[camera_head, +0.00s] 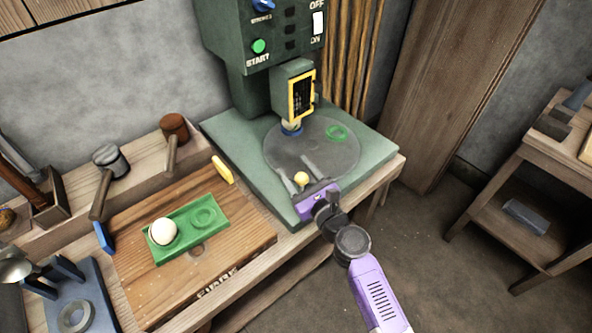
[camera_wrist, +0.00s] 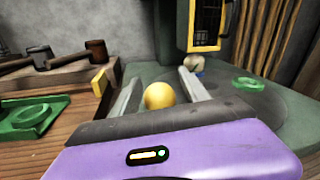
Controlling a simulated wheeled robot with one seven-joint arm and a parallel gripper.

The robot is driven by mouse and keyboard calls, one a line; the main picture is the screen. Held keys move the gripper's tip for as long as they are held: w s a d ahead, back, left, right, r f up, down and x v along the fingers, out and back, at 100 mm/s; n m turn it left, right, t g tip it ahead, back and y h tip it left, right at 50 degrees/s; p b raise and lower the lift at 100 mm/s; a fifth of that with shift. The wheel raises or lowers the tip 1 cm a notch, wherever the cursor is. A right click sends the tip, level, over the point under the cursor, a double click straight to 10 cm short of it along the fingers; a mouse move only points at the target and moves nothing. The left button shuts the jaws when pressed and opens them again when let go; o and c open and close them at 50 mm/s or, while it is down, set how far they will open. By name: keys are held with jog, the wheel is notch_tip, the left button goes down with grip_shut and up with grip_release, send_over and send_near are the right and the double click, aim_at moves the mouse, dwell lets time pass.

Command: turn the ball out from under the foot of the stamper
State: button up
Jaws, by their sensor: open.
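The green stamper (camera_head: 258,80) stands at the back of the bench. Its foot hangs below the yellow-framed head (camera_head: 301,95). A pale ball (camera_head: 291,124) sits right under it, in a blue ring (camera_head: 291,131), on the round grey plate (camera_head: 285,152). The pale ball also shows in the wrist view (camera_wrist: 197,63). A yellow round knob or ball (camera_head: 301,178) is near the plate's front edge. My gripper (camera_head: 300,175) is open, with its fingers on either side of the yellow knob (camera_wrist: 159,95). I cannot tell whether they touch it.
A green ring (camera_head: 337,131) lies on the plate's right side. A green tray (camera_head: 170,250) with a white ball (camera_head: 162,231) rests on the wooden board (camera_head: 140,295) at left. Mallets (camera_head: 109,160) stand behind it. A wooden shelf (camera_head: 500,190) is at right.

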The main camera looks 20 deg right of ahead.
jog(key=shift+c, duration=0.2)
grip_shut()
dwell(1.2)
